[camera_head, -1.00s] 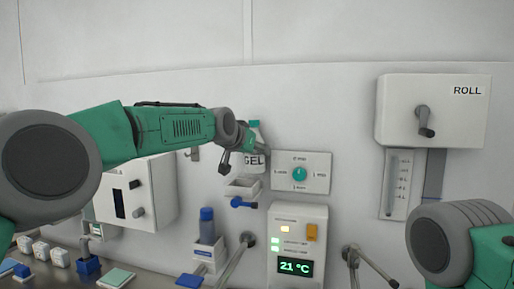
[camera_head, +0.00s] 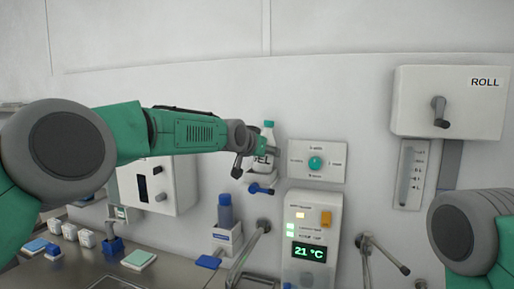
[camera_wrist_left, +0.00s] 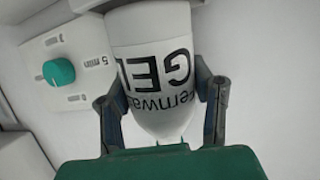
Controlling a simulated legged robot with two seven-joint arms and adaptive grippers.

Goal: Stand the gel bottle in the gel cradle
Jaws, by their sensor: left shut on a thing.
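The gel bottle (camera_head: 267,140) is white with a green cap and black "GEL" lettering. It is upright in front of the wall. My left gripper (camera_head: 246,160) is shut on the bottle, with one finger on each side in the left wrist view, where the bottle's white body (camera_wrist_left: 150,65) fills the middle. The white gel cradle (camera_head: 259,179), a small wall holder with a blue lever, is directly below the bottle. The bottle's base is at the cradle's top; I cannot tell whether it touches or is inside. My right gripper is out of view.
A timer panel with a green dial (camera_head: 316,163) is right of the bottle. A white wall box (camera_head: 170,190) is left. A blue bottle in a holder (camera_head: 226,215) and a temperature unit (camera_head: 312,240) are below. The roll box (camera_head: 450,100) is far right.

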